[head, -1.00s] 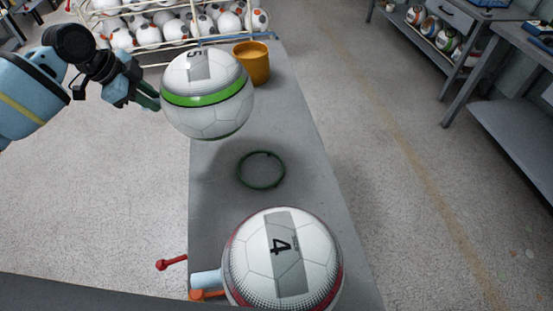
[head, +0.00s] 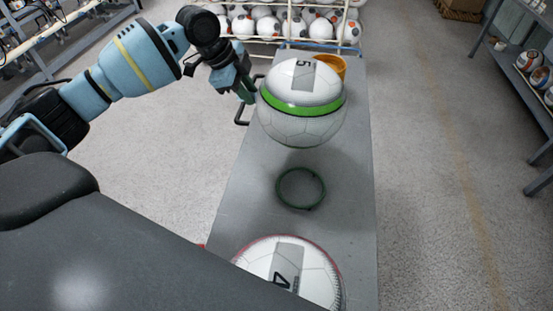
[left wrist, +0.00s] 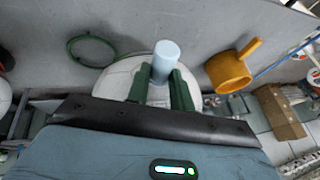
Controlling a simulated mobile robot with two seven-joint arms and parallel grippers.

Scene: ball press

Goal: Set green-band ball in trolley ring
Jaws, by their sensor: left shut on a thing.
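The green-band ball (head: 305,127) is white with a bright green stripe and a grey panel marked 5. It hangs above the grey trolley top (head: 245,185), beyond the green ring (head: 279,188) in the head view. The ring lies empty on the top and also shows at upper left in the left wrist view (left wrist: 75,45). My left gripper (head: 252,92) is at the ball's left side. In the left wrist view its green fingers (left wrist: 160,92) are shut on a light-blue peg (left wrist: 165,60) in front of the white ball (left wrist: 120,75). My right gripper is out of view.
Another ball (head: 262,258), marked 4, sits at the near end of the trolley, partly hidden by my body. A yellow mug (head: 334,67) stands behind the held ball. A ball rack (head: 270,43) is beyond. Shelving (head: 510,70) stands at right.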

